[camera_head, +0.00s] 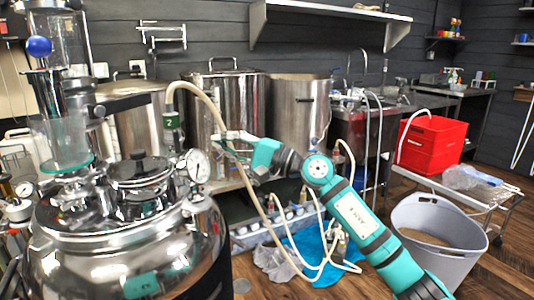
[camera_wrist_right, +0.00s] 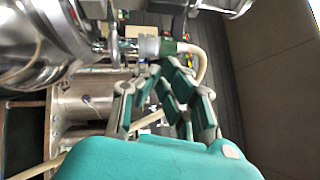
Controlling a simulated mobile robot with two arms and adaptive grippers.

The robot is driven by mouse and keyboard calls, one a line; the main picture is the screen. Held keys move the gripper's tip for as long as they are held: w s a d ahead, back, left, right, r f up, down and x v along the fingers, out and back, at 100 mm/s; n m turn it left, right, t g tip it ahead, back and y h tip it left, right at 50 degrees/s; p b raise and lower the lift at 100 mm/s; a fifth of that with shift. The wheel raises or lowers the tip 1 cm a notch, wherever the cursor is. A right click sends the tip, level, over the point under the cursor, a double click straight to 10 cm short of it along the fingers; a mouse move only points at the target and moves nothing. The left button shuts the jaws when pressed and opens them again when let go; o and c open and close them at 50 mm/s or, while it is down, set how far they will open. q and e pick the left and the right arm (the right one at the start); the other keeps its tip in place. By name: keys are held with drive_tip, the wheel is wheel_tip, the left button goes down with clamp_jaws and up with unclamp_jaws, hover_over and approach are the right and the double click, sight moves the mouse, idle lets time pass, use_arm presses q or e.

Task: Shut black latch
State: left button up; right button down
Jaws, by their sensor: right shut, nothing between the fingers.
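A black lever (camera_head: 122,104) sticks out to the right of the glass column on the steel vessel (camera_head: 110,250). I take it for the black latch but cannot be sure; whether it is open or shut is unclear. My right gripper (camera_head: 222,138) is shut and empty, right of the pressure gauge and apart from the lever. In the right wrist view its fingers (camera_wrist_right: 168,90) point at a pale hose fitting (camera_wrist_right: 160,47); I cannot tell whether they touch it. The same hose's green end (camera_head: 172,121) shows in the head view. My left gripper is out of view.
A pressure gauge (camera_head: 197,165) and a black-knobbed lid (camera_head: 139,168) top the vessel. Large steel pots (camera_head: 225,105) stand behind my right gripper. A beige hose (camera_head: 262,205) loops down to the floor. A red bin (camera_head: 432,140) and grey tub (camera_head: 420,262) stand right.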

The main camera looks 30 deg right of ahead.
use_arm(q)
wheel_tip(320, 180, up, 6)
drive_tip(key=b, duration=0.1)
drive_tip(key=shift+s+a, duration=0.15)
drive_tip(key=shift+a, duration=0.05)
use_arm(e)
drive_tip(key=r+v, duration=0.1)
drive_tip(key=v, duration=0.8)
drive_tip(key=shift+s+d+r, duration=0.25)
drive_tip(key=shift+s+r, duration=0.1)
drive_tip(key=shift+r, duration=0.05)
